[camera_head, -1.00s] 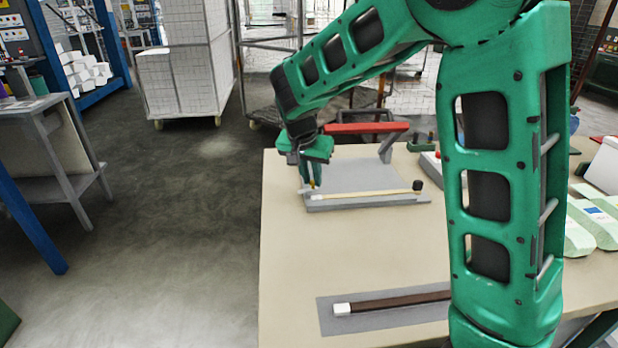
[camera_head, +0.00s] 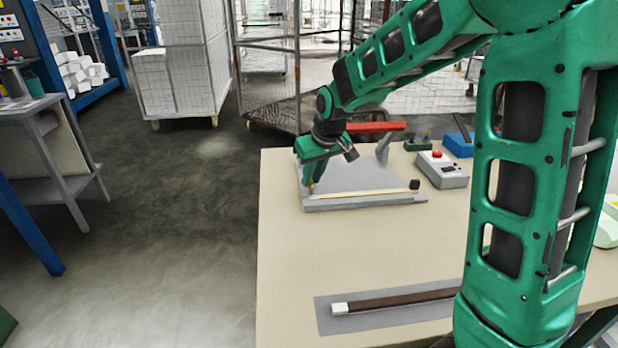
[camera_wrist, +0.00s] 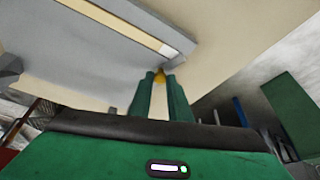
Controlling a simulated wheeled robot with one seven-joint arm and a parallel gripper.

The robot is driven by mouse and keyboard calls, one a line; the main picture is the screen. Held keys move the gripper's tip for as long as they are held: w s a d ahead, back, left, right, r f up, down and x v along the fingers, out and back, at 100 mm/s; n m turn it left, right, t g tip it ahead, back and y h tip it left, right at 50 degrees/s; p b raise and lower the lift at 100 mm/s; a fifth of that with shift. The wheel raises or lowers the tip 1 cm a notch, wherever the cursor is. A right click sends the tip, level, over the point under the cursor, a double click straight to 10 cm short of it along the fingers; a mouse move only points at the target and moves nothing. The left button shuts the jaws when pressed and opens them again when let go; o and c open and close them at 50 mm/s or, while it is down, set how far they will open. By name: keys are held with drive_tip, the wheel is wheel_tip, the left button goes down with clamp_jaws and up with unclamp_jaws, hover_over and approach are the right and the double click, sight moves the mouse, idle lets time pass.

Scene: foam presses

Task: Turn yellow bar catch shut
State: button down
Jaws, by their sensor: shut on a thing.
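The grey press base (camera_head: 345,204) lies on the table, with a pale yellow bar (camera_head: 365,194) along its near edge. The bar ends in a black block (camera_head: 414,184) at the right. In the wrist view the bar (camera_wrist: 120,24) ends in a white tip near a small grey piece. My gripper (camera_head: 311,186) points down at the bar's left end. In the wrist view my gripper (camera_wrist: 161,80) has its two green fingers close around a small yellow catch knob (camera_wrist: 160,76). The fingers hide most of the catch, so its exact angle is unclear.
A red-handled lever (camera_head: 376,127) stands at the back of the press. A grey box with a red button (camera_head: 441,169) stands to the right. A dark brown bar (camera_head: 400,299) lies on a grey plate in front. The table between is clear.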

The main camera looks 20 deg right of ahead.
drive_tip(key=shift+w+d+r+n, duration=0.1)
drive_tip(key=shift+n, duration=0.6)
drive_tip(key=c, duration=1.7)
unclamp_jaws()
drive_tip(key=shift+o, duration=0.2)
drive_tip(key=shift+y, duration=0.3)
drive_tip(key=v, duration=1)
drive_tip(key=shift+r, duration=0.3)
